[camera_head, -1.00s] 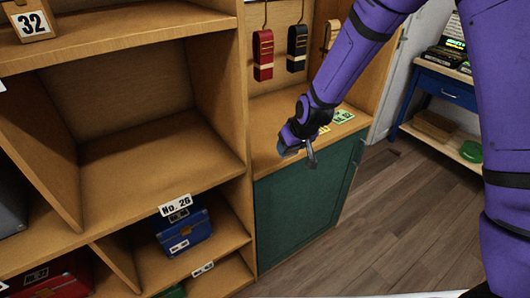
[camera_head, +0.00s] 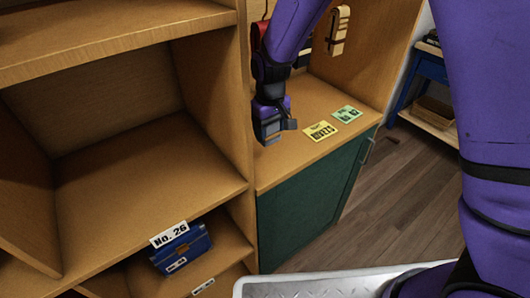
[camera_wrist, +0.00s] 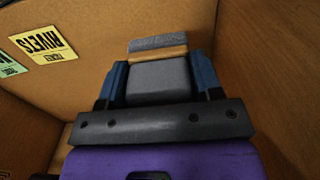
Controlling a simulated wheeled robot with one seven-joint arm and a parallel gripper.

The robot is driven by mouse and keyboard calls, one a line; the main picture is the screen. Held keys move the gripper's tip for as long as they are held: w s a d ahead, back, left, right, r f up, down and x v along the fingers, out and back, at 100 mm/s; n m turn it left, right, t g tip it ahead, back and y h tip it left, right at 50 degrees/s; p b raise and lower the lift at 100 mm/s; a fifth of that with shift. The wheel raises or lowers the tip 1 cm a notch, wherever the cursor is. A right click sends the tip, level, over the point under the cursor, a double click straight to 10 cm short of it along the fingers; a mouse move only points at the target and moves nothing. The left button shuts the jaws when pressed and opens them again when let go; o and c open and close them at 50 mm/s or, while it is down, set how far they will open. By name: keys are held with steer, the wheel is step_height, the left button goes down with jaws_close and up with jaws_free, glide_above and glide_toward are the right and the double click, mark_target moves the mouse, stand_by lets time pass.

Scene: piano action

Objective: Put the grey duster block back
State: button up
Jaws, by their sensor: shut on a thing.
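My gripper (camera_head: 270,128) points down over the wooden counter (camera_head: 290,168), close to the upright side panel of the shelf. In the wrist view my gripper (camera_wrist: 158,66) is shut on the grey duster block (camera_wrist: 158,43), which shows a grey strip above a wooden strip between the two blue fingers. In the head view the block cannot be told apart from the dark gripper. Whether it touches the counter cannot be told.
A yellow RIVETS label (camera_head: 321,131) and a green label (camera_head: 347,114) lie on the counter. The shelf's large compartment (camera_head: 140,180) at left is empty. A blue box (camera_head: 182,250) stands below. A green cabinet door (camera_head: 310,208) fronts the counter.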

step_height(320, 180, down, 10)
steer(key=shift+r, duration=0.25)
steer(key=o, duration=0.8)
steer(key=shift+o, duration=0.2)
step_height(320, 180, up, 12)
steer(key=shift+d+r, duration=0.1)
steer(key=shift+r, duration=0.05)
steer(key=s+d+r+m+t, duration=0.1)
steer(key=s+d+r, duration=0.2)
steer(key=d+r, duration=0.3)
steer(key=s+d+r+m+t+y, duration=0.1)
steer(key=s+d+r, duration=0.2)
steer(key=d+r, duration=0.3)
steer(key=s+d+r+m, duration=0.1)
steer(key=s+d+r, duration=0.2)
steer(key=d+r, duration=0.3)
steer(key=s+d+r+m+t, duration=0.1)
steer(key=s+d+r, duration=0.1)
steer(key=s, duration=0.3)
steer(key=s+d+r+m+t, duration=0.1)
steer(key=s+d+r, duration=0.1)
steer(key=s, duration=0.4)
steer(key=s+d+r+m+t+h, duration=0.1)
steer(key=s+d+r, duration=0.1)
steer(key=s+d, duration=0.2)
steer(key=shift+s+d+r+m, duration=0.3)
steer(key=shift+s+r+m, duration=0.1)
steer(key=shift+s, duration=0.65)
